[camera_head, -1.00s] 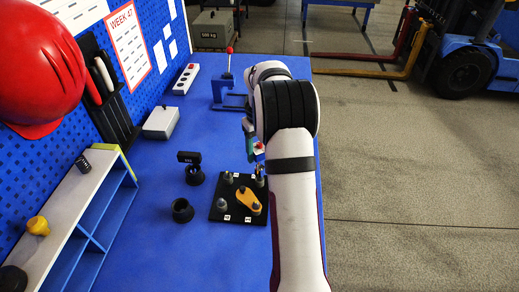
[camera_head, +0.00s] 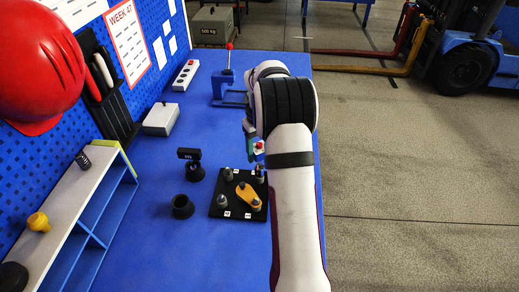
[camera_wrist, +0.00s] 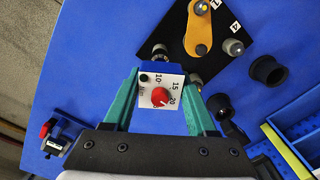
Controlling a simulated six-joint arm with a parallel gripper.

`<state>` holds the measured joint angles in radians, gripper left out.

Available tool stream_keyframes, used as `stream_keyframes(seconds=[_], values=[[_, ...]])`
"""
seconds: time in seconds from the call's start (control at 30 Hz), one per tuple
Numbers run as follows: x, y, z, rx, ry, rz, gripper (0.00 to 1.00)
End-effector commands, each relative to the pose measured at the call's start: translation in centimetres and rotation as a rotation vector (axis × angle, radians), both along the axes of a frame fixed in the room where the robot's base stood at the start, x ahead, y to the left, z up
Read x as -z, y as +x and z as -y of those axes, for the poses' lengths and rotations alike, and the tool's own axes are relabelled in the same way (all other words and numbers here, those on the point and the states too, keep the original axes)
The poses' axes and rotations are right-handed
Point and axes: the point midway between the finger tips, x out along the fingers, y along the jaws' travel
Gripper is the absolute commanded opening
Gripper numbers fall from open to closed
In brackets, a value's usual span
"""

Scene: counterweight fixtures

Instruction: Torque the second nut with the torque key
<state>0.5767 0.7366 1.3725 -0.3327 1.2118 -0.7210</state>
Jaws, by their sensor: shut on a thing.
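My gripper (camera_wrist: 162,92) has teal fingers and is shut on the torque key (camera_wrist: 162,88), which has a white square dial face, numbers and a red knob. The key's red and white end (camera_head: 258,147) also shows beside my arm in the head view, near the far right corner of the black plate (camera_head: 238,214). The plate carries several grey nuts on posts and an orange bar (camera_head: 247,194). One nut (camera_wrist: 160,52) shows just past the key; another (camera_wrist: 195,80) is by the right finger. The key's lower end is hidden, so contact with a nut cannot be told.
A shelf (camera_head: 62,212) stands further left.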

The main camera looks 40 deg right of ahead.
Motion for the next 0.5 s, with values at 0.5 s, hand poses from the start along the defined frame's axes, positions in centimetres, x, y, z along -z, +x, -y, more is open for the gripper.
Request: stream_keyframes(seconds=[0.5], values=[[0.44, 0.0, 0.01, 0.0, 0.0, 0.0, 0.0]])
